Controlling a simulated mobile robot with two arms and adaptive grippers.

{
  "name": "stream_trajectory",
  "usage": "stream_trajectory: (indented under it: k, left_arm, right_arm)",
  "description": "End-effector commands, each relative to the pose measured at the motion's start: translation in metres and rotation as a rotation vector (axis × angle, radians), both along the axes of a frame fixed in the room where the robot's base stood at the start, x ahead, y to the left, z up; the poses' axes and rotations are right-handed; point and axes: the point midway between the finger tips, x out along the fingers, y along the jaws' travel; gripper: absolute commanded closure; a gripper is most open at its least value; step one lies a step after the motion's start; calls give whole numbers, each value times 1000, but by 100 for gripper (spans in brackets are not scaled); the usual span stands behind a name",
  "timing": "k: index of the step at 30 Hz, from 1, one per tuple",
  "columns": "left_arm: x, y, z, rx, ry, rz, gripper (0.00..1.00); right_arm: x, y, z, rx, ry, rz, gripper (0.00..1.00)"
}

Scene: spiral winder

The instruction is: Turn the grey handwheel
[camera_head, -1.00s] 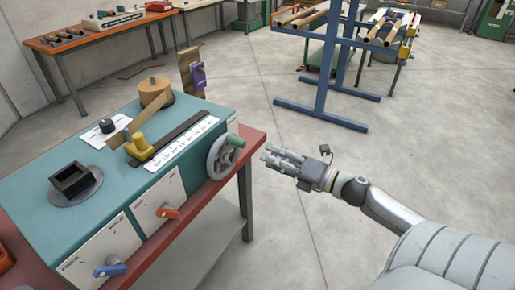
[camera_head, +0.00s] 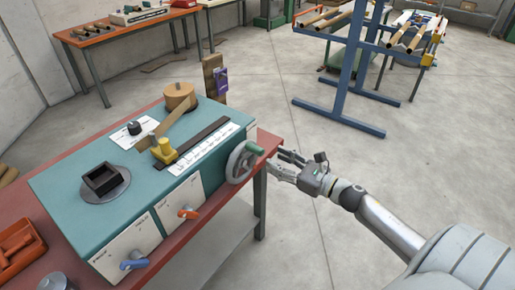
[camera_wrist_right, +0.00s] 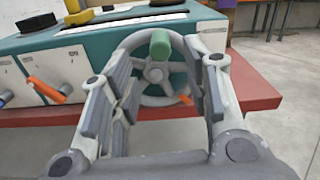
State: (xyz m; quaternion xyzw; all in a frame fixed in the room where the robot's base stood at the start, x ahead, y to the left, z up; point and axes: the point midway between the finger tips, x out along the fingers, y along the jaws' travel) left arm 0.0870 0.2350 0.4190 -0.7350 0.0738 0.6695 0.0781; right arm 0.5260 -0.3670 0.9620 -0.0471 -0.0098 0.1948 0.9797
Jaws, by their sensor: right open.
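The grey handwheel (camera_head: 238,163) is on the right end of the teal winder (camera_head: 120,170). It has a green handle knob (camera_head: 255,149) on its rim at the upper right. My right gripper (camera_head: 281,164) is open, just right of the handwheel, its fingers pointing at it. In the right wrist view the handwheel (camera_wrist_right: 160,75) shows between the spread fingers of the right gripper (camera_wrist_right: 163,90), with the green knob (camera_wrist_right: 161,43) at its top. I cannot tell whether any finger touches the rim. My left gripper is not in view.
The winder stands on a red bench (camera_head: 262,146). Its front has an orange lever (camera_head: 187,213) and a blue lever (camera_head: 133,261). A yellow piece (camera_head: 165,151) and a ruler strip (camera_head: 208,147) are on top. A blue rack (camera_head: 345,80) stands behind; the floor to the right is clear.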

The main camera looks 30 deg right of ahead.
Motion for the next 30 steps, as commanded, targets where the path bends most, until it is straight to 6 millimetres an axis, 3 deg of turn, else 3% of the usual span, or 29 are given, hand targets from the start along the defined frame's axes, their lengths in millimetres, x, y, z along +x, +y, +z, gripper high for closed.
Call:
stream_trajectory:
  k: [9, 15, 29, 30]
  left_arm:
    - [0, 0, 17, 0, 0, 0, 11]
    - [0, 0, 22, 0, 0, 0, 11]
    - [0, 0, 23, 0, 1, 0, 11]
    - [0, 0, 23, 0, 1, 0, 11]
  right_arm:
    - [47, 19, 4, 2, -2, -1, 56]
    - [67, 27, 2, 3, 0, -1, 56]
    - [75, 31, 0, 2, 1, 0, 56]
    - [75, 31, 0, 2, 1, 0, 62]
